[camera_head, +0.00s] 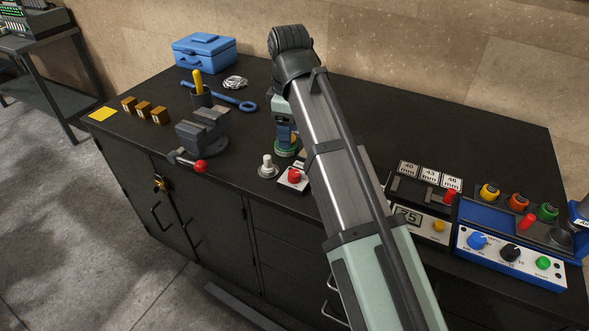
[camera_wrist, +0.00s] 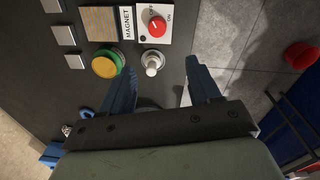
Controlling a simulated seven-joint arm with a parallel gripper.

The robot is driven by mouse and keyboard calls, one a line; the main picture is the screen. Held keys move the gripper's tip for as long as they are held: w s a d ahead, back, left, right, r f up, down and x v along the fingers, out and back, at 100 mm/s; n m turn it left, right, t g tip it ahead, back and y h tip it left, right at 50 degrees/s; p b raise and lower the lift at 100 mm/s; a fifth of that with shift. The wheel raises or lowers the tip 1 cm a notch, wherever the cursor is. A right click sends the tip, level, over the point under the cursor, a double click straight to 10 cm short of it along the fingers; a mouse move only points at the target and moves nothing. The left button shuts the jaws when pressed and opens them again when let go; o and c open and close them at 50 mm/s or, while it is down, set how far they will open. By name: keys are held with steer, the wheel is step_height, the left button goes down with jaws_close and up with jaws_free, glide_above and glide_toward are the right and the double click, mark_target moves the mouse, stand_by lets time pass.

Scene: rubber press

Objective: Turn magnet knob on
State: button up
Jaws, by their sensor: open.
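The magnet knob is a red dial (camera_wrist: 157,25) on a white plate (camera_wrist: 180,38) marked MAGNET, with OFF and ON labels, in the wrist view. I cannot clearly tell which label its mark faces. The red knob also shows in the head view (camera_head: 294,175), at the front edge of the bench. My gripper (camera_wrist: 160,69) is open and empty, its two blue fingers apart. The knob lies beyond the fingertips, not between them. A pale round-topped post (camera_wrist: 152,62) shows between the fingertips, nearer than the knob. In the head view my arm hides part of the knob's surroundings.
A green and yellow round piece (camera_wrist: 106,64) sits beside the post. A vise (camera_head: 204,130) with a red-ended handle (camera_head: 200,167) stands left of the knob. Control boxes (camera_head: 510,256) stand at the right. The bench (camera_head: 440,120) is clear at the back right.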

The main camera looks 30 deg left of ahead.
mark_target(295, 173)
steer(key=f, duration=0.9)
steer(key=w+d+f, duration=0.1)
steer(key=f, duration=0.3)
steer(key=shift+w+f, duration=0.1)
steer(key=shift+f, duration=0.1)
steer(key=shift+c, duration=0.4)
steer(key=c, duration=1)
steer(key=shift+o, duration=0.2)
